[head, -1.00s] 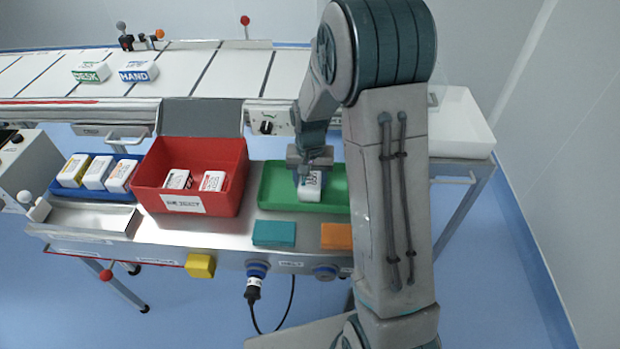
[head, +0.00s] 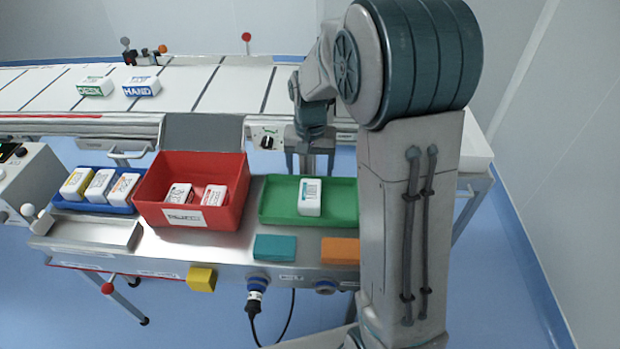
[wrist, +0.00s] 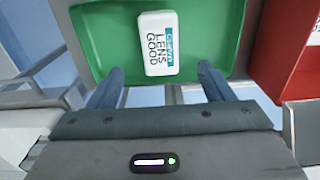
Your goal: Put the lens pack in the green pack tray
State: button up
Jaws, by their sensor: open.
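The lens pack (head: 310,196), a white box with dark print, lies inside the green pack tray (head: 343,212). In the wrist view the pack (wrist: 158,44) reads "LENS GOOD" and has a teal label; it rests on the floor of the green tray (wrist: 103,35). My gripper (head: 309,172) is above and behind the tray in the head view. In the wrist view the fingers of my gripper (wrist: 160,80) are spread apart and empty, with the pack clear of them.
A red reject bin (head: 225,212) holding two white packs stands left of the tray. A blue tray (head: 92,206) with several packs is further left. Teal (head: 274,248) and orange (head: 340,251) blocks lie in front. Two packs, DESK and HAND (head: 141,86), lie on the conveyor (head: 235,88) behind.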

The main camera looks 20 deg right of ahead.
jog(key=s+r+n+t, duration=0.1)
jog(key=s+r, duration=0.2)
jog(key=s, duration=0.7)
jog(key=s+r+n+t, duration=0.1)
jog(key=s+r, duration=0.3)
jog(key=s, duration=0.6)
jog(key=shift+s+a+r+n, duration=0.2)
jog(key=shift+s+r+n, duration=0.15)
jog(key=shift+n, duration=0.45)
